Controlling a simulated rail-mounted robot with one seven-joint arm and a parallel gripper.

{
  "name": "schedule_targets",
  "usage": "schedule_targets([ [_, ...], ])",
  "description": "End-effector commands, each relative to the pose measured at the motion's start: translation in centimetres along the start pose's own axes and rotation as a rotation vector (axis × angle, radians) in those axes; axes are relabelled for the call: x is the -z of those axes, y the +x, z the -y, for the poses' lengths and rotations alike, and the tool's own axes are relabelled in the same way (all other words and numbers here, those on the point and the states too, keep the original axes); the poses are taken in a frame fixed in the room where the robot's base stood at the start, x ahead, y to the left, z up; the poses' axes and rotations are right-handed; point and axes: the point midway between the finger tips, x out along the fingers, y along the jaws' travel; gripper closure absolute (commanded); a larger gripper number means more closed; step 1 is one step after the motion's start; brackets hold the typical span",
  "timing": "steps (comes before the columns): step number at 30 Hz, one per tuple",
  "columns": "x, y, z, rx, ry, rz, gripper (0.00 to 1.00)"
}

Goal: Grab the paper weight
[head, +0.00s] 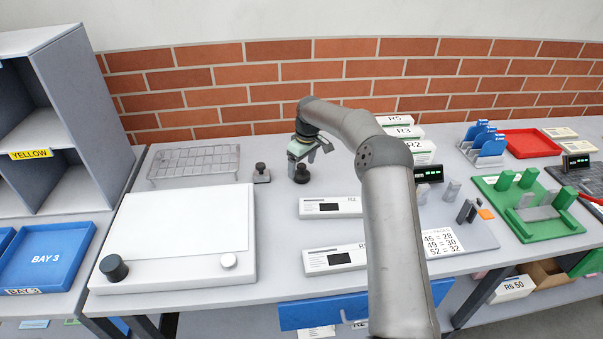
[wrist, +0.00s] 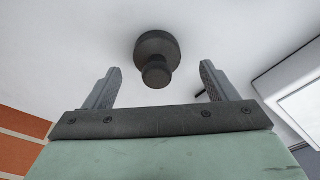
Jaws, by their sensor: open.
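The paper weight (head: 301,174), a dark round base with a knob on top, stands upright on the grey table near the back wall in the head view. My gripper (head: 311,154) is just above it, pointing down, and partly covers its top. In the wrist view the paper weight (wrist: 156,48) lies beyond the fingertips, between the two fingers in the picture, with its knob towards my gripper (wrist: 160,67). The fingers are spread wide and empty, with no contact visible.
A wire rack (head: 195,162) is further left, with a white board (head: 180,272) in front. White labelled boxes (head: 329,208) lie in front and to the right.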

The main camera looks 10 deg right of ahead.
Motion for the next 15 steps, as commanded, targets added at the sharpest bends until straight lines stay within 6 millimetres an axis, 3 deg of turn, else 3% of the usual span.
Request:
schedule_targets([
  [6, -0.1, 2.9, -0.3, 0.002, 0.001, 0.001, 0.21],
  [15, -0.1, 3.5, -0.3, 0.000, 0.000, 0.000, 0.21],
])
